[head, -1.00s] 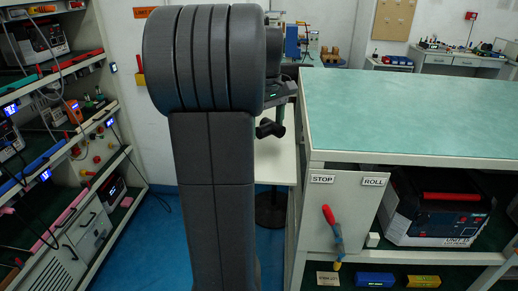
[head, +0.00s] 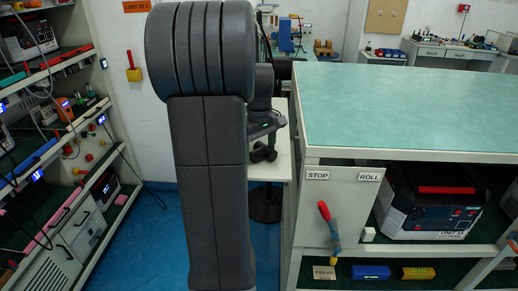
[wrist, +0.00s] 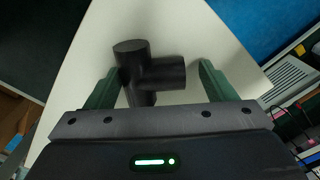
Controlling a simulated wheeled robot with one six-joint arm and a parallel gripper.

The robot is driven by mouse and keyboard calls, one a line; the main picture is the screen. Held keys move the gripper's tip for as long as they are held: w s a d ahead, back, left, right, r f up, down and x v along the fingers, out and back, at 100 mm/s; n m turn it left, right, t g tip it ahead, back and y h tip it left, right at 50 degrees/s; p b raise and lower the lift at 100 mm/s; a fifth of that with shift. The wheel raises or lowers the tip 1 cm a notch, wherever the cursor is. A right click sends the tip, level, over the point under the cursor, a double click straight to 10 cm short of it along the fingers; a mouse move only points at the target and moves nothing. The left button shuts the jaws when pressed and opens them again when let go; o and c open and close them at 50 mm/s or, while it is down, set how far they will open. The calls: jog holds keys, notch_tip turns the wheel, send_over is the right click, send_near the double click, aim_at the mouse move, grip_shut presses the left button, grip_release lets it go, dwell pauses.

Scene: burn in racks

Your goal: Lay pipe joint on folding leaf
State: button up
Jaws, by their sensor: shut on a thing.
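The pipe joint is a black T-shaped piece. In the wrist view the pipe joint (wrist: 160,73) sits between the two green fingers of my gripper (wrist: 160,68), which is shut on it. In the head view the pipe joint (head: 263,154) hangs below my gripper (head: 266,132), partly hidden by my arm. The folding leaf (head: 270,170) is a pale flat panel at the left side of the bench, on a dark stand. It also fills the middle of the wrist view (wrist: 215,40), beneath the pipe joint. I cannot tell whether the joint touches the leaf.
A green-topped bench (head: 400,100) stands right of the leaf, with a red-handled lever (head: 328,220) on its STOP/ROLL panel (head: 340,200). A shelf rack (head: 70,150) with instruments stands at the left. Blue floor (head: 160,240) is open between them.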

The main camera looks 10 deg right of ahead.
aim_at(259, 149)
jog(key=o, duration=1)
jog(key=shift+f, duration=0.1)
notch_tip(259, 149, up, 12)
jog(key=shift+r, duration=0.15)
